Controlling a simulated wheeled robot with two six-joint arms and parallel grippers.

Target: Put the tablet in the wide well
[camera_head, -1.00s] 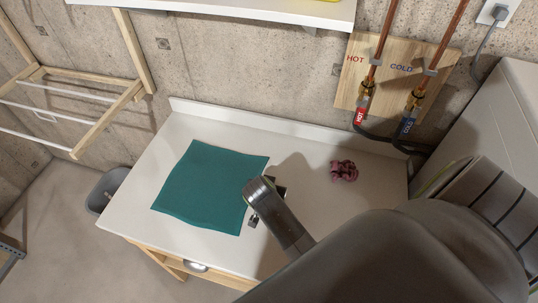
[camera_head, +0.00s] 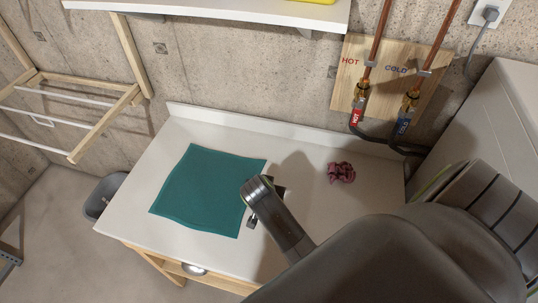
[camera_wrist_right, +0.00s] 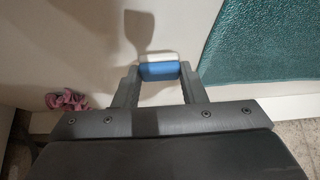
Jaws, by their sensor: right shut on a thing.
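My right gripper (camera_wrist_right: 159,75) is shut on a small block-like tablet (camera_wrist_right: 159,70), blue with a white end, in the right wrist view. The tablet is held between the two fingertips above the white countertop. In the head view my right arm reaches over the counter (camera_head: 306,191) beside the right edge of the teal cloth, and it hides the tablet there. No well can be made out in either view. My left gripper is not in view.
A teal cloth (camera_head: 205,190) lies on the counter's left half. A pink scrunchie (camera_head: 341,173) lies further right; it also shows in the right wrist view (camera_wrist_right: 66,101). A grey bin (camera_head: 103,195) stands left of the counter. Pipes (camera_head: 377,50) run down the back wall.

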